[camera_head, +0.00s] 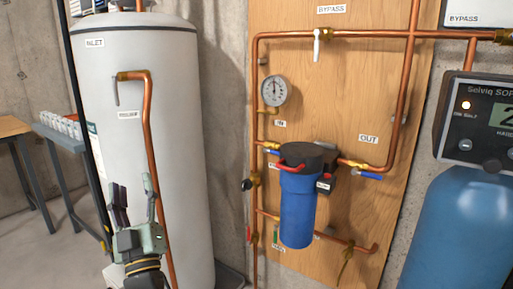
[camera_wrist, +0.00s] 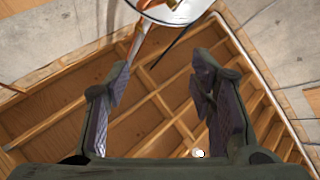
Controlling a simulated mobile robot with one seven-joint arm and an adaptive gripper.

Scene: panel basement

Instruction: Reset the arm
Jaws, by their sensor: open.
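My gripper (camera_head: 134,203) is at the lower left of the head view, pointing up, in front of the white tank (camera_head: 175,130). Its two fingers stand apart with nothing between them. In the wrist view my gripper (camera_wrist: 160,85) is also open and empty. That view looks up at wooden ceiling joists (camera_wrist: 150,105), with the round end of a tank (camera_wrist: 172,8) at the top edge. Whether the gripper touches the tank or its copper pipe cannot be told.
A plywood panel (camera_head: 340,90) carries copper pipes, a gauge (camera_head: 274,90) and a blue filter housing (camera_head: 298,210). A blue tank with a control head (camera_head: 478,120) stands at right. A grey bench (camera_head: 58,136) and a wooden table (camera_head: 12,126) are at left.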

